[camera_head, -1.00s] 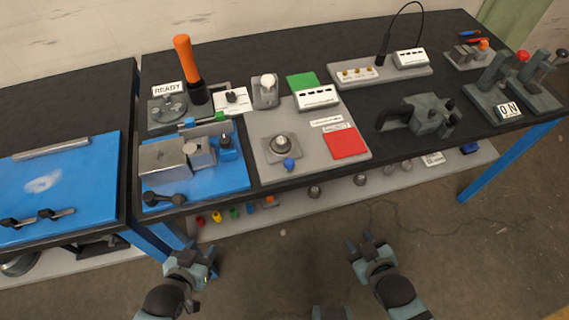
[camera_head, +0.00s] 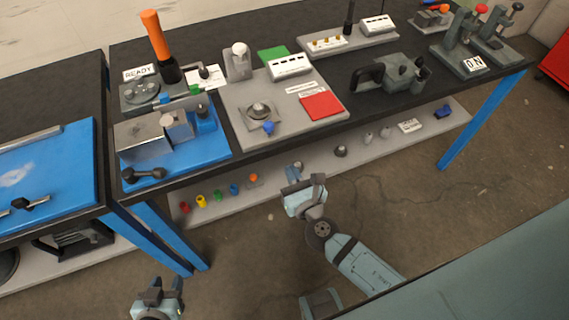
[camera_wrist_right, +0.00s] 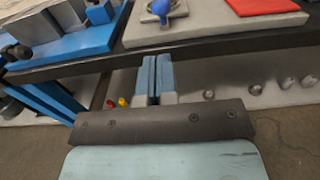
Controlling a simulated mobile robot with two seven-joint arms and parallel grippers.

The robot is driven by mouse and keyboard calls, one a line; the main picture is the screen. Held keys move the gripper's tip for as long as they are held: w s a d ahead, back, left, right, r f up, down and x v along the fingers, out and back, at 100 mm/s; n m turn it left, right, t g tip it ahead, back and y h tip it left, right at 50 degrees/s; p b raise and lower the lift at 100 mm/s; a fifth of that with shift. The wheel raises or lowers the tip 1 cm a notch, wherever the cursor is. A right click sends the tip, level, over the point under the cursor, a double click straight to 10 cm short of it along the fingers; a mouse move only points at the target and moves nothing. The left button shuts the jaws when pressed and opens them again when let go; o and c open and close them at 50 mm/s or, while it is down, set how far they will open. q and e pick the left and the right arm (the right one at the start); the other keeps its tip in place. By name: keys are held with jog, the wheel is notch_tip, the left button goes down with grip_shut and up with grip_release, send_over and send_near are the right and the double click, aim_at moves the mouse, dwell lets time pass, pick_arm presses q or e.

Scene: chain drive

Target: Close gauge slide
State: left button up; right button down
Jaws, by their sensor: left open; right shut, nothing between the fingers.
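A blue plate (camera_head: 200,148) at the table's left carries a grey block (camera_head: 142,138), a smaller grey block (camera_head: 177,127) beside it and a blue upright piece (camera_head: 204,115). I cannot tell for certain which part is the gauge slide. A grey board (camera_head: 235,108) to its right carries a round metal piece with a blue knob (camera_head: 269,128). My right gripper (camera_head: 304,180) is shut and empty, in front of the table edge and below the board; its fingers (camera_wrist_right: 156,78) lie together in the right wrist view. My left gripper (camera_head: 158,286) is open and empty, low in front of the table.
An orange-handled tool (camera_head: 154,38) stands behind the blue plate. A black-knobbed lever (camera_head: 145,174) lies at the plate's front. A lower shelf (camera_head: 325,162) holds small coloured parts. A red square (camera_head: 322,106) lies on the board. Floor in front is clear.

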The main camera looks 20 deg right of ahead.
aim_at(270, 131)
jog(key=w+p, duration=0.1)
jog(key=w, duration=1.1)
jog(key=shift+w+a+p, duration=0.1)
jog(key=shift+a+p, duration=0.1)
jog(key=shift+p, duration=0.2)
jog(key=shift+w, duration=0.15)
jog(key=w, duration=0.4)
jog(key=shift+s, duration=0.1)
